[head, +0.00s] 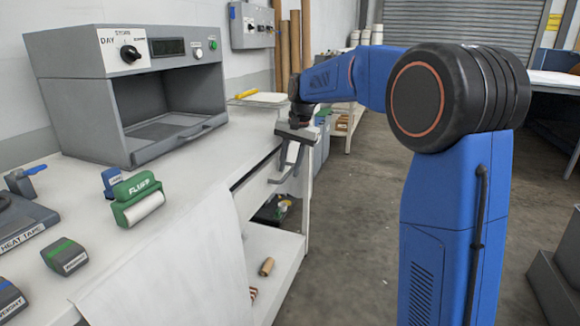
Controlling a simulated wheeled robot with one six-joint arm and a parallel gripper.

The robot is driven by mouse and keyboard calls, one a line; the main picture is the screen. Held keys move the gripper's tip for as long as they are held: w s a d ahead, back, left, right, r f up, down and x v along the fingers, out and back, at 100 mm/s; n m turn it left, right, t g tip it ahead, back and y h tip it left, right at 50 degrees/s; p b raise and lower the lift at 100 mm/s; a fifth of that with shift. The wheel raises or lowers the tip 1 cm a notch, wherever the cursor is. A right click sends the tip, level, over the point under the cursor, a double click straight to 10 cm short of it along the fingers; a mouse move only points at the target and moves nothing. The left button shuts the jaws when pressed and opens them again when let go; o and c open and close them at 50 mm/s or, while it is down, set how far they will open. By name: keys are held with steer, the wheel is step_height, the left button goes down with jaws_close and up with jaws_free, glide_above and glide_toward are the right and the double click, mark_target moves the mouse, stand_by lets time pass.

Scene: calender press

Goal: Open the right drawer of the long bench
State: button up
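The long bench (190,172) has a white top and runs away from me along the left wall. The right drawer (257,190) is a white front under the top near the bench's far end, and it looks closed. My gripper (288,172) hangs in front of this drawer, pointing down, with its two grey fingers apart. A small grey piece by the fingertips looks like the drawer handle. The fingers overlap it in the view, so I cannot tell whether they touch it. My arm hides part of the bench's far end.
A grey light booth (75,95), a green roller (138,198) and small labelled blocks stand on the bench top. A white sheet (185,270) hangs over its front edge. The lower shelf (275,250) holds a few small items.

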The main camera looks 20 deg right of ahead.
jaws_close()
steer(key=shift+d, duration=0.1)
steer(key=s+d, duration=0.8)
steer(key=d, duration=0.3)
steer(key=s+d, duration=0.9)
steer(key=d, duration=0.3)
steer(key=shift+w, duration=0.1)
jaws_free()
